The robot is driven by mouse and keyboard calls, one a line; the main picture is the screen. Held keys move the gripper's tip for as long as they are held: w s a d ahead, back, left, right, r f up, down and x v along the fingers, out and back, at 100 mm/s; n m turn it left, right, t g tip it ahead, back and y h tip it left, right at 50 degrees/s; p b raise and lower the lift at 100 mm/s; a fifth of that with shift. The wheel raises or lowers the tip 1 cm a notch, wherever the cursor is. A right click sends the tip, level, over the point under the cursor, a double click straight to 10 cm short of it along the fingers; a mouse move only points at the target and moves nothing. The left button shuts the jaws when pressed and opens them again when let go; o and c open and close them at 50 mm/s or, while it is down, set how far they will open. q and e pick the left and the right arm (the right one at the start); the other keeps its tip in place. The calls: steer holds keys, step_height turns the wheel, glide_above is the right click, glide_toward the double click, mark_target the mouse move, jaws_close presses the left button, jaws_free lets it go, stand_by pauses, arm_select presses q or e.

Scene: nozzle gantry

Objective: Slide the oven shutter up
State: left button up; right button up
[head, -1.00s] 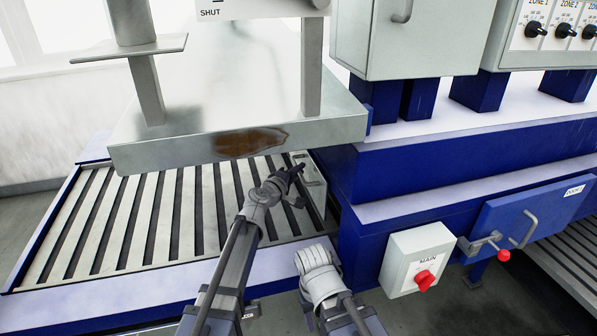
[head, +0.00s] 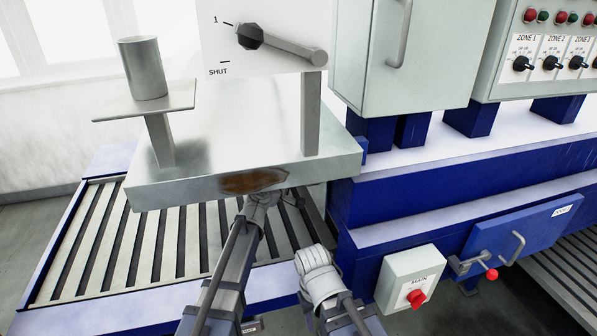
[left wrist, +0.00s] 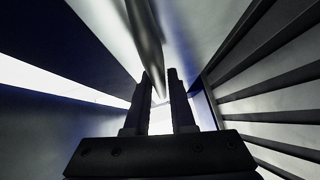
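The oven shutter, a grey metal panel (left wrist: 195,28), shows in the left wrist view with a rounded bar handle (left wrist: 146,42) on it. In the head view the hood's front edge hides most of the shutter. My left gripper (head: 293,198) is under that edge, partly hidden. In the left wrist view its two fingers (left wrist: 162,100) stand apart, with the lower end of the handle seen between them. I cannot tell whether they touch it. My right arm (head: 318,275) shows at the bottom, but its gripper does not.
A metal hood (head: 240,187) with a brown stain overhangs the slatted conveyor (head: 115,235). A cup (head: 142,68) stands on a small shelf (head: 110,113). A SHUT-marked lever (head: 290,48) is above. A MAIN switch box (head: 408,278) and a blue door (head: 525,240) are at right.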

arm_select(q)
steer(key=o, duration=0.3)
steer(key=shift+o, duration=0.2)
steer(key=shift+s, duration=0.1)
steer(key=p+v, duration=0.1)
steer(key=v, duration=0.6)
steer(key=shift+s+a, duration=0.2)
steer(key=shift+s, duration=0.05)
